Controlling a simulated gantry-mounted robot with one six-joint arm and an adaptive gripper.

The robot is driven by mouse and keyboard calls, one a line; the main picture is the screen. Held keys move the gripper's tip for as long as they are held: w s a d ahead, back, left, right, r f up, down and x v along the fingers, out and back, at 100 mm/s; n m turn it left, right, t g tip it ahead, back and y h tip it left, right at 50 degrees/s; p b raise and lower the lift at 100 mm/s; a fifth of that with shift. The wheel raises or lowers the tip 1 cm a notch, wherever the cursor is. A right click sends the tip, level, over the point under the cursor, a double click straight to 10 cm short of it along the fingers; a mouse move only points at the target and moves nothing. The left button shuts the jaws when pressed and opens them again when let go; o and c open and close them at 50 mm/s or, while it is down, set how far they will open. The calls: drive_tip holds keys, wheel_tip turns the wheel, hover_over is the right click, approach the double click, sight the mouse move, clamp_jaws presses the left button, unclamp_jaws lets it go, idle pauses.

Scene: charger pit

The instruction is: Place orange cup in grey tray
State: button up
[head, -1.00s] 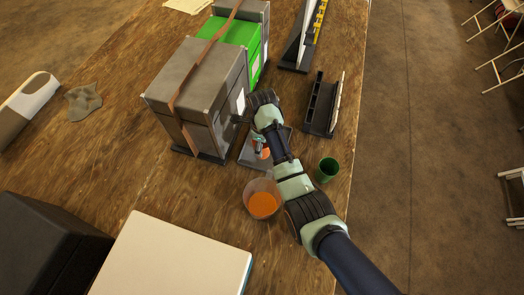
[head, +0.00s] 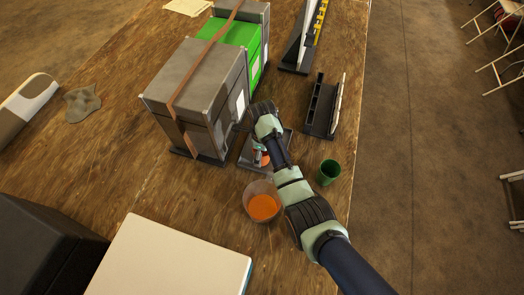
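A dark grey tray (head: 246,158) lies on the wooden table beside the grey crate, partly hidden by my arm. A small orange thing (head: 265,159), perhaps the orange cup, shows over the tray's area, mostly covered by my arm. I cannot tell if it rests in the tray or is held. My gripper (head: 258,150) seems to be at the tray beside this orange thing. Its fingers are too small and covered to read. A round, see-through container (head: 263,202) with an orange inside stands apart in front of the tray.
A green cup (head: 328,172) stands right of my arm, near the table edge. A dark slotted holder (head: 321,108) is behind it. Strapped grey crates (head: 195,80) and a green crate (head: 240,35) stand back left. A white box (head: 170,258) is in front.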

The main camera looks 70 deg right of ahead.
wheel_tip(320, 180, up, 12)
drive_tip(key=p, duration=0.3)
drive_tip(key=shift+r+p, duration=0.2)
drive_tip(key=shift+p, duration=0.2)
idle(0.4)
